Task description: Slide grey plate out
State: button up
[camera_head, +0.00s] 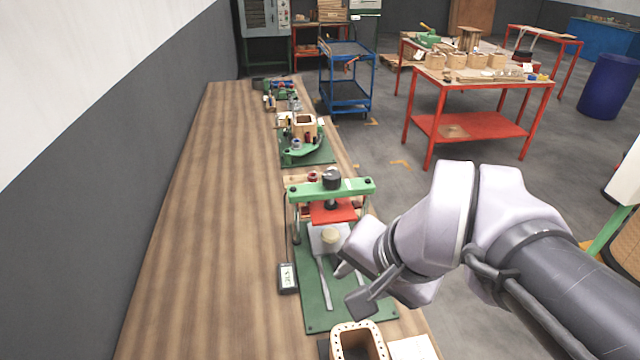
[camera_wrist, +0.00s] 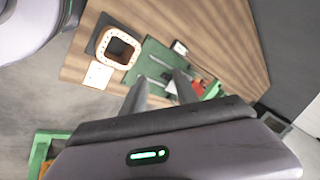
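The grey plate (camera_head: 317,233) lies in the green press (camera_head: 352,186), below and in front of its red pressing plate (camera_head: 333,212). A round tan piece (camera_head: 331,237) sits on the grey plate. A grey bar (camera_head: 324,285) runs from the plate toward the front of the green base (camera_head: 315,313). My gripper (camera_head: 353,285) is over the right side of the base, to the right of the bar, with its fingers apart and empty. In the wrist view the open fingers (camera_wrist: 160,92) point at the green base (camera_wrist: 150,67); the grey plate is not clearly visible there.
A wooden coil form (camera_head: 358,340) and a white card (camera_head: 413,348) are at the near end of the bench. A small black meter (camera_head: 288,278) stands left of the base. Another green fixture (camera_head: 307,150) is farther back. The bench's left side (camera_head: 205,220) is clear.

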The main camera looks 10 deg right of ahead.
jog(key=w+d+n+g+h+p, duration=0.1)
jog(key=w+p, duration=0.2)
jog(key=w, duration=0.5)
jog(key=w+d+n+g+p, duration=0.2)
jog(key=w+p, duration=0.1)
jog(key=w, duration=0.5)
jog(key=w+f+n+g+p, duration=0.1)
jog(key=w+f+p, duration=0.1)
jog(key=w+f, duration=0.5)
jog(key=shift+n+g+h, duration=0.5)
jog(key=shift+n+g, duration=0.1)
jog(key=shift+n, duration=0.1)
jog(key=w+f+b, duration=0.1)
jog(key=f, duration=0.6)
jog(key=w+d+f+b, duration=0.1)
jog(key=w+f, duration=0.1)
jog(key=f, duration=0.5)
jog(key=w+f+b, duration=0.1)
jog(key=f, duration=0.7)
jog(key=shift+w+d, duration=0.2)
jog(key=shift+d, duration=0.1)
grip_shut()
